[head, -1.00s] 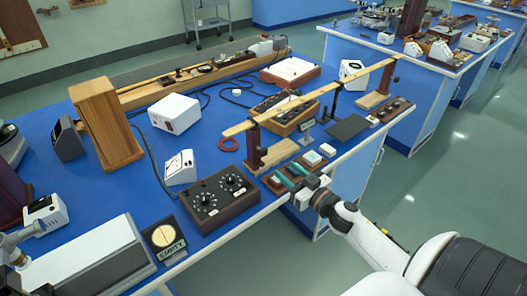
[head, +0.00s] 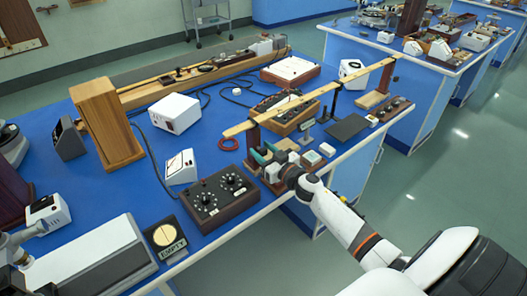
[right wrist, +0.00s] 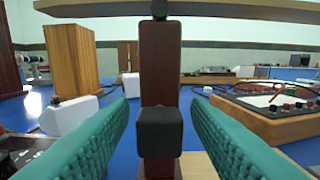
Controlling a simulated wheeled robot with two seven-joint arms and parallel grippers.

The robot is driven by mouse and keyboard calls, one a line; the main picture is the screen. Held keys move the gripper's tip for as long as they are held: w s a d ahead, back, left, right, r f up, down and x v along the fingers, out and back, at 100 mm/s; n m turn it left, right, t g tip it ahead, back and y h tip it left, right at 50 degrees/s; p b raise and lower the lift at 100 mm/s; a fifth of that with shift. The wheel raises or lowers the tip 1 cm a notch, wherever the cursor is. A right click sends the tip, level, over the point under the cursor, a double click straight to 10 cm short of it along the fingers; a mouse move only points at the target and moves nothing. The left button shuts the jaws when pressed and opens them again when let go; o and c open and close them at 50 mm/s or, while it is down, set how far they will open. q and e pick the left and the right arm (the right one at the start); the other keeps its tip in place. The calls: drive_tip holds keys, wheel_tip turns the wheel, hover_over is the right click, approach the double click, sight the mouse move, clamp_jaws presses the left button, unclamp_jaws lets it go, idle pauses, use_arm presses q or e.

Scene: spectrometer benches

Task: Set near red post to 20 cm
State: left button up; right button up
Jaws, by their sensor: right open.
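The near red post (head: 254,136) stands upright on the bench edge under the near end of a long wooden beam (head: 310,97). In the right wrist view the dark red post (right wrist: 160,75) rises between my teal fingers, with a black block (right wrist: 160,132) on its front face. My right gripper (head: 264,152) is open, its fingers on either side of the post with gaps to it. No height scale can be read.
A control box with two dials (head: 220,197) stands left of my right gripper. Small blocks (head: 311,158) lie to its right on the bench edge. A wooden box (right wrist: 260,115) with terminals is right of the post in the wrist view.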

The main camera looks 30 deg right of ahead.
clamp_jaws()
drive_tip(key=d+b, duration=0.1)
drive_tip(key=d, duration=0.9)
drive_tip(key=shift+w, duration=0.35)
unclamp_jaws()
